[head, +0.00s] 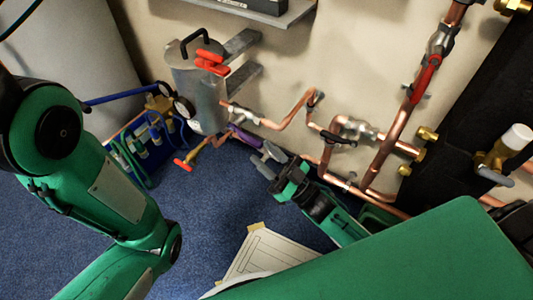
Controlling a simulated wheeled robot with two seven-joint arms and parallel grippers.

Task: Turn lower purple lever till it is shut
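The purple lever (245,137) is on the copper pipework low on the wall, just below and right of the silver tank. It slants down to the right from its valve. My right gripper (267,158) is at the lever's right end, its two grey fingers apart with a gap between them. I cannot tell whether a finger touches the lever. My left arm fills the left side, but its gripper is out of view.
The silver tank (198,88) with red handles stands behind. Copper pipes (400,120) run along the wall at right. A paper sheet (275,252) lies on the blue carpet.

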